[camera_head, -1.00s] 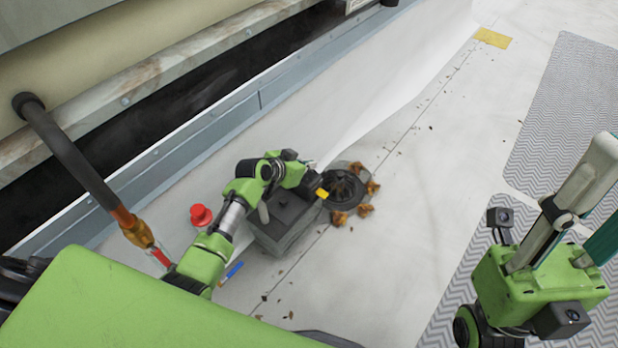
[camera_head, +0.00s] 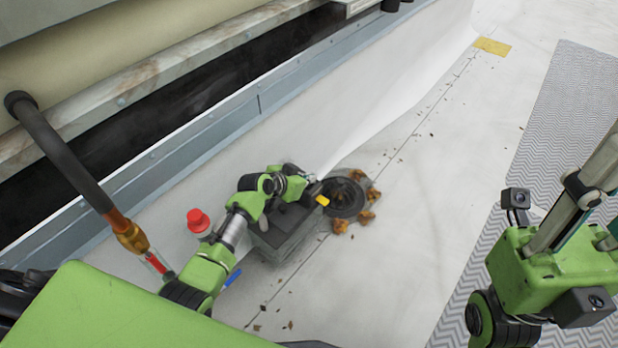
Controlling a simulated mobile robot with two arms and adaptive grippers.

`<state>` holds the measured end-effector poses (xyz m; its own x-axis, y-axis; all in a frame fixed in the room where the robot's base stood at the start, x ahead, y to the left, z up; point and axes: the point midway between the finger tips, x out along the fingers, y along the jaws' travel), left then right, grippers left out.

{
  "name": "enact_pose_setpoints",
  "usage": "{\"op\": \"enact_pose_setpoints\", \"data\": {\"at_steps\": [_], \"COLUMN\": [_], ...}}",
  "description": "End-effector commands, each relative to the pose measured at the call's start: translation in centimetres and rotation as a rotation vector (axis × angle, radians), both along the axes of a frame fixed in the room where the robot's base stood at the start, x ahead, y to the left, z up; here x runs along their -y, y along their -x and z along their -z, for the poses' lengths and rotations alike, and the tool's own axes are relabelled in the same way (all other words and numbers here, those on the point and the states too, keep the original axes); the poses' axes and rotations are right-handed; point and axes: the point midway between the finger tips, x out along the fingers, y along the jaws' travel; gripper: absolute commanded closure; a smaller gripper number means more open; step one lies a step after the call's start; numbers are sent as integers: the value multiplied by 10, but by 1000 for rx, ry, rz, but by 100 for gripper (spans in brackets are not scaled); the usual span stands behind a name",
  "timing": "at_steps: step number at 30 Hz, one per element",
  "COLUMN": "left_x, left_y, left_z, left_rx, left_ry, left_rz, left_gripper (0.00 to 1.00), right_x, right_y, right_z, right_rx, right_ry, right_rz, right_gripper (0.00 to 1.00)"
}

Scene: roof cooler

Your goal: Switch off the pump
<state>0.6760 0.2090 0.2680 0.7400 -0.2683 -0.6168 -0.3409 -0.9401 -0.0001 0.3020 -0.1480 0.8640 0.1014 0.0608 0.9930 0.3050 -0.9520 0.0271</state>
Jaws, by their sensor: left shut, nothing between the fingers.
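A grey box with a dark top (camera_head: 284,238), which looks like the pump housing, sits on the pale roof beside a round dark drain (camera_head: 346,197). A small yellow piece (camera_head: 322,200) shows at its far right edge, close to my left fingers. My left gripper (camera_head: 312,189) is shut and empty over the far end of the box. It hides part of the box top, and I cannot tell whether it touches anything. No switch can be clearly made out. My right arm stands at the right, and its fingers are not visible.
A red cap (camera_head: 198,221) stands left of the box and a blue stick-like item (camera_head: 232,277) lies in front of it. Brown leaves (camera_head: 366,216) ring the drain. A hose with a brass fitting (camera_head: 131,238) hangs at left. Open roof lies to the right.

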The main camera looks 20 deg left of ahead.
Motion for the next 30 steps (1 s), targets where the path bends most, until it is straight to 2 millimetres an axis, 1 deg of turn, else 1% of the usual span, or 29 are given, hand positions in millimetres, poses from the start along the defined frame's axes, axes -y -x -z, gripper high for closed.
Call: {"op": "enact_pose_setpoints", "data": {"at_steps": [5, 15, 24, 28, 30], "left_x": [1, 6, 6, 7, 7], "left_y": [-1, -14, -14, -15, -15], "left_z": [0, -3, -4, -8, -14], "left_rx": [-1, 0, -1, 0, 0], "left_ry": [0, 0, 0, 1, 0], "left_rz": [1, 1, 1, 1, 0], "left_gripper": [100, 100, 100, 100, 100], "right_x": [0, -1, 0, 1, 1], "right_y": [0, -1, 0, 0, 0], "right_z": [1, 1, -3, -2, -1], "right_rx": [0, 1, 13, 0, -16], "right_ry": [0, 3, 0, -1, -1], "right_rz": [0, 0, 2, 1, 0], "right_gripper": [65, 65, 65, 65, 65]}}
